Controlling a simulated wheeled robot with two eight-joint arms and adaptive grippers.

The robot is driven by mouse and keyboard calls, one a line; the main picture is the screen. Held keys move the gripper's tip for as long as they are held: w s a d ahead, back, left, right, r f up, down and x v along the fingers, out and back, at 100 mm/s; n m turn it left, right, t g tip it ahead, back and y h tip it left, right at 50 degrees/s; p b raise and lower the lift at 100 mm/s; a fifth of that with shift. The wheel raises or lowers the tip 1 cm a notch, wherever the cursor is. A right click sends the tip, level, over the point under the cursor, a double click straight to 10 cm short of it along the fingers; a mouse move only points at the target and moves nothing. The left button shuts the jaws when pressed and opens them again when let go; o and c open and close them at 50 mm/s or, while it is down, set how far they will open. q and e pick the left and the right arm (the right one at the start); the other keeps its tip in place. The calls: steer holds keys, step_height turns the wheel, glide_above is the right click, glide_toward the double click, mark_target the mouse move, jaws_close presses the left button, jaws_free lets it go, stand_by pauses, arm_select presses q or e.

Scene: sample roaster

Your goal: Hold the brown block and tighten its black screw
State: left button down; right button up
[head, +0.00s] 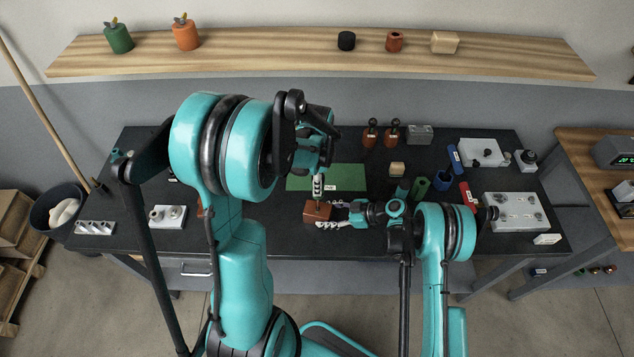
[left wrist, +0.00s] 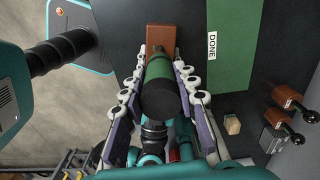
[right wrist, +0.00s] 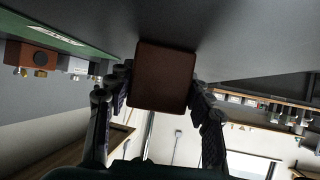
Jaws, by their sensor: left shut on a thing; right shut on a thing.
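The brown block (head: 314,213) is held in my right gripper (head: 337,214) near the table's front edge, in front of the green mat. In the right wrist view the block (right wrist: 162,75) sits between the two fingers. My left gripper (head: 318,183) points down directly above the block. In the left wrist view it is shut on a screwdriver (left wrist: 158,88) with a green handle and a dark end, lined up over the block (left wrist: 165,42). The black screw is hidden, and I cannot tell whether the screwdriver's tip touches it.
The green mat (head: 350,172) with a "DONE" label lies behind the block. A small tan block (head: 397,169) and two red blocks with dark knobs (head: 370,137) stand farther back. A grey plate (head: 514,213) lies at right.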

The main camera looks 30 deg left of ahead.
arm_select(q)
steer(key=m, duration=0.5)
steer(key=shift+w+m, duration=0.1)
steer(key=shift+m, duration=0.3)
steer(key=m, duration=0.4)
steer(key=shift+m, duration=0.3)
steer(key=shift+n, duration=0.7)
steer(key=shift+r, duration=1.1)
steer(key=shift+r, duration=2.5)
